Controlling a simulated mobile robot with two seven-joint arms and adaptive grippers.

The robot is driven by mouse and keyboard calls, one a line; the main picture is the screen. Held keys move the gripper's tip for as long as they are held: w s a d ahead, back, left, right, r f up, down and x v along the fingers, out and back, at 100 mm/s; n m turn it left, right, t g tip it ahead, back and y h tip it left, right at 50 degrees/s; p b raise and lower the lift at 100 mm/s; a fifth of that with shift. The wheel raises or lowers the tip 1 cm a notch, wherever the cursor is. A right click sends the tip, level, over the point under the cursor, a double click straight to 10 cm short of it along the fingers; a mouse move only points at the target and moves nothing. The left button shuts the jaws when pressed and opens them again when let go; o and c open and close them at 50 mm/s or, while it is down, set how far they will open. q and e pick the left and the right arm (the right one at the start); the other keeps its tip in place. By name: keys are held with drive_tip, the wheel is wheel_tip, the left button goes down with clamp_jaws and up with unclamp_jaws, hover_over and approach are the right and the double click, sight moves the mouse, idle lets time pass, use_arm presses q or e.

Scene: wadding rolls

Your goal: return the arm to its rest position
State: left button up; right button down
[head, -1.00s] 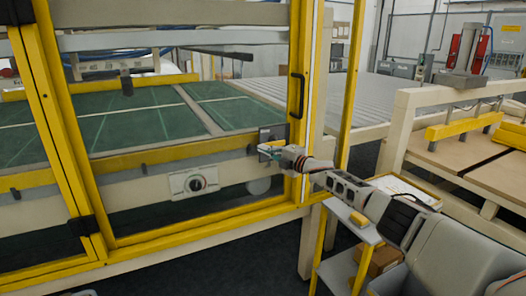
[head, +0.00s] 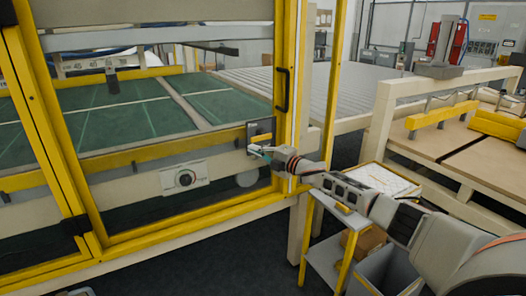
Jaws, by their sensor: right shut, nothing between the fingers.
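My right arm reaches in from the lower right in the head view. Its gripper (head: 259,153) is shut and empty. It appears in front of the yellow-framed door, close in the picture to a small dark plate (head: 259,131) on the machine; whether it touches anything I cannot tell. My left gripper is not in view.
The yellow door frame (head: 289,90) with a dark handle (head: 282,90) stands close by the gripper. Green machine beds (head: 130,118) lie behind it. A small cart (head: 323,244) with papers (head: 375,178) stands under my arm. Dark floor (head: 215,262) is clear in front.

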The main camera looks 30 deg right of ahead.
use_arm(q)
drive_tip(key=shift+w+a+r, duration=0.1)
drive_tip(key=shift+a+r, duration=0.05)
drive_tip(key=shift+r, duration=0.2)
use_arm(e)
drive_tip(key=shift+v, duration=2)
drive_tip(key=shift+s+a+f, duration=0.1)
drive_tip(key=shift+a, duration=0.05)
drive_tip(key=s+a+f+m+g, duration=0.1)
drive_tip(key=s+a+f+m, duration=0.3)
drive_tip(key=s+a+f, duration=0.7)
drive_tip(key=s+a+f+m+g, duration=0.2)
drive_tip(key=s+a+f+m, duration=0.2)
drive_tip(key=s+a+f, duration=0.75)
drive_tip(key=s+f+m+g+h, duration=0.1)
drive_tip(key=s+f+m, duration=0.2)
drive_tip(key=s, duration=0.5)
drive_tip(key=s+f+m+g+h, duration=0.1)
drive_tip(key=s+f+m, duration=0.2)
drive_tip(key=s+f, duration=0.2)
drive_tip(key=s+a+f+m+g+h, duration=0.1)
drive_tip(key=s+f+m, duration=0.2)
drive_tip(key=s, duration=0.7)
drive_tip(key=shift+s+f, duration=0.3)
drive_tip(key=shift+f, duration=0.2)
drive_tip(key=shift+w, duration=0.1)
